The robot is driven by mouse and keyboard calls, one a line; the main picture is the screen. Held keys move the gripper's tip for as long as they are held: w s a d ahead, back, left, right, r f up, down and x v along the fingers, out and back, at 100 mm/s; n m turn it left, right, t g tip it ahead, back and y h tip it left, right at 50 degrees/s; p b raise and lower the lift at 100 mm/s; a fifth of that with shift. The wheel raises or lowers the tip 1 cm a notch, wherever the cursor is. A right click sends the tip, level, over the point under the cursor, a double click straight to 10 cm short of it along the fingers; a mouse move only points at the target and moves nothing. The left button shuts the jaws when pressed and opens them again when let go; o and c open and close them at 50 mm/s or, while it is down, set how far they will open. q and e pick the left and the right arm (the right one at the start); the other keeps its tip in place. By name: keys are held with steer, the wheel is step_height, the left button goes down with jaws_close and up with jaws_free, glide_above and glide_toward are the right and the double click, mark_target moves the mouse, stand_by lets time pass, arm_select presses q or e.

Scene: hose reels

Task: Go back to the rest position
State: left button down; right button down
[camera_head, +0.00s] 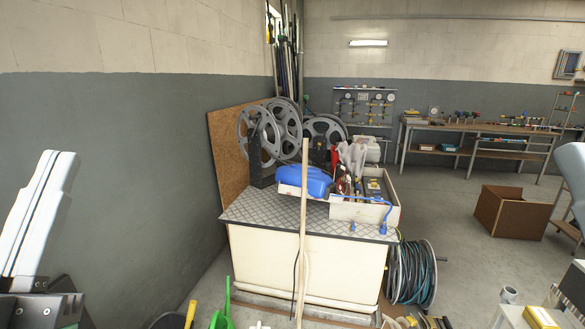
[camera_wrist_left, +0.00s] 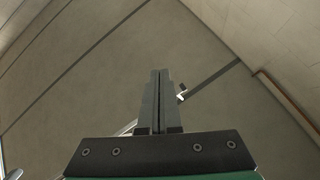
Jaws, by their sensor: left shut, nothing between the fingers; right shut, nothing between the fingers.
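My left gripper (camera_wrist_left: 160,78) shows in the left wrist view, its two grey fingers pressed together with nothing between them. It points over bare grey floor, clear of any object. In the head view, white and dark parts of my left arm stand at the left edge, but the fingertips do not show. At the right edge of the head view, a pale part of my right arm shows; the right gripper is out of the picture. The grey hose reels (camera_head: 262,135) stand at the back of the workbench (camera_head: 300,255), away from both arms.
The bench top holds a blue container (camera_head: 305,180) and a box of tools (camera_head: 362,212). A wooden pole (camera_head: 303,240) stands upright in front. A large hose reel (camera_head: 415,275) rests on the floor beside the bench. A cardboard box (camera_head: 512,212) stands at right.

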arm_select(q)
steer(key=s+d+r+n+h, duration=0.2)
steer(key=s+r+h, duration=0.1)
steer(key=s+h, duration=0.15)
step_height(320, 180, up, 37)
steer(key=p, duration=3.8)
steer(key=shift+t+y, duration=0.35)
steer(key=shift+t, duration=0.05)
steer(key=shift+s+a+y, duration=0.1)
steer(key=shift+s+y, duration=0.05)
steer(key=shift+y, duration=0.15)
